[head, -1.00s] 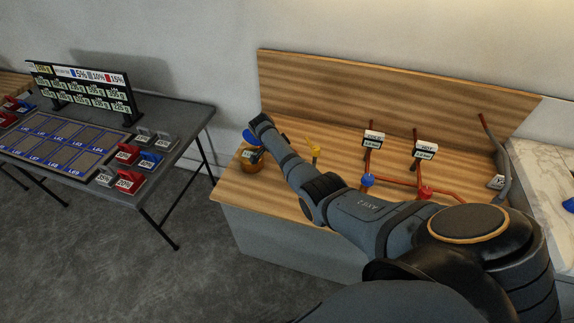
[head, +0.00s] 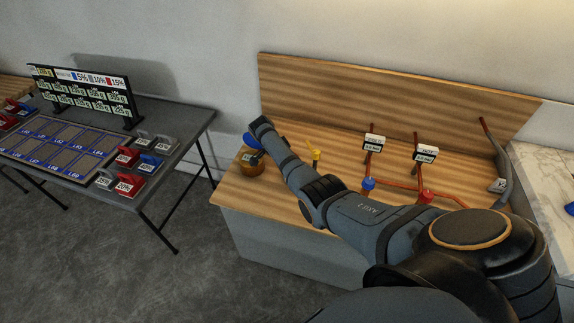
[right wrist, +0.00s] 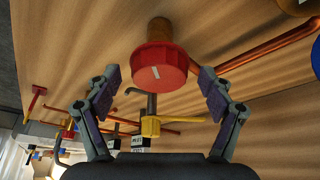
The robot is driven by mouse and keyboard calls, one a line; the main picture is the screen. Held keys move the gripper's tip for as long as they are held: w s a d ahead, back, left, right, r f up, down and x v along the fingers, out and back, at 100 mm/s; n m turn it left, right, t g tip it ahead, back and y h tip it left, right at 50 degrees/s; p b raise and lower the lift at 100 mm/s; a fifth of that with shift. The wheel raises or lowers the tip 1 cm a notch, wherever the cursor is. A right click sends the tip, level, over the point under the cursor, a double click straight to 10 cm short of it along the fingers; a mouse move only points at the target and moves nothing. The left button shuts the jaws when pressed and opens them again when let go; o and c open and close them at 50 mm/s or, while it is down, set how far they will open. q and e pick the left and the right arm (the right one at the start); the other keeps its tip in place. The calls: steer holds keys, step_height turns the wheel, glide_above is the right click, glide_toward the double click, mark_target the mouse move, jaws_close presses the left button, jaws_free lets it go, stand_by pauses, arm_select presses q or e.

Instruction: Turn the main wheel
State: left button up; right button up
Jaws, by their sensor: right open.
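Which wheel is the main one, I cannot tell. My right gripper (right wrist: 158,76) is open, with one finger on each side of the red wheel and visible gaps to it. In the head view my right arm (head: 345,205) reaches left across the bench and hides the red wheel. A yellow handle (head: 315,155) stands just right of the arm; it also shows in the right wrist view (right wrist: 151,127). My left gripper is not in view.
The wooden bench (head: 235,195) carries copper pipes with a blue valve handle (head: 368,184) and a red one (head: 426,197). A brass-coloured round part (head: 251,168) stands at its left end. A grey table (head: 190,122) with labelled weights is at the left, with open floor between.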

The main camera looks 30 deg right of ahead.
steer(key=v, duration=1.2)
